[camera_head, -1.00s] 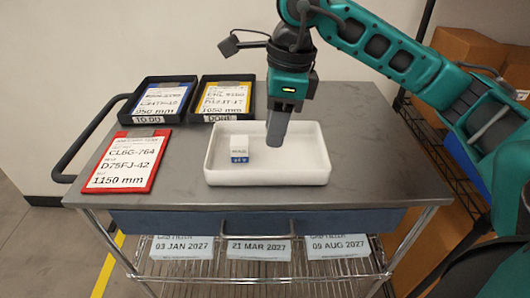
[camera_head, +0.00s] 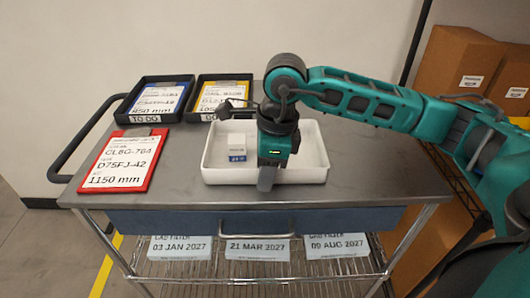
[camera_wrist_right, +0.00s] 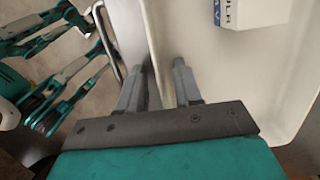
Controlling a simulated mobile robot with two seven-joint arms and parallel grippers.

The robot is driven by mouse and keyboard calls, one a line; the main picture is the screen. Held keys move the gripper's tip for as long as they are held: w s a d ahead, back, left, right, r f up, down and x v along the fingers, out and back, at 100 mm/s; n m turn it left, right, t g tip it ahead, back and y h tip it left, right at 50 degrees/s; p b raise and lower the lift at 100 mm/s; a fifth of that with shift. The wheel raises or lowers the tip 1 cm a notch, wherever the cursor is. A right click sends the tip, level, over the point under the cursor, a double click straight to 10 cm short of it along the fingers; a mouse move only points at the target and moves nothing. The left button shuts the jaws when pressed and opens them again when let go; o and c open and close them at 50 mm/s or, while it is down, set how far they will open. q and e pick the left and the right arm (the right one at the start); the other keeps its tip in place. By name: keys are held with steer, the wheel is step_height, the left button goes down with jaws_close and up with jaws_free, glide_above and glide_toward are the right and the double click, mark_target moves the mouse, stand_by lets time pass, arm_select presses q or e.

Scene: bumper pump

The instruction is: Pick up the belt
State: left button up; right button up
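I see no belt that I can make out in either view. A white tray (camera_head: 313,172) stands on the cart and holds a small white box with a blue label (camera_head: 237,148). The box also shows in part at the top of the right wrist view (camera_wrist_right: 250,12). My right gripper (camera_head: 267,183) points down at the tray's front wall. In the right wrist view its two fingers are apart (camera_wrist_right: 166,75), with nothing gripped. The tray's rim appears to run between them; I cannot tell whether they touch it. My left gripper is not in the head view.
Two black trays with blue (camera_head: 160,98) and yellow (camera_head: 214,97) cards stand behind left. A red-framed card (camera_head: 120,162) lies at the left. The cart's top (camera_head: 355,160) is clear to the right. Boxes (camera_head: 457,68) stand on a rack at right.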

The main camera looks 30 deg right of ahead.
jaws_close()
steer(key=shift+r, duration=0.1)
stand_by(0.5)
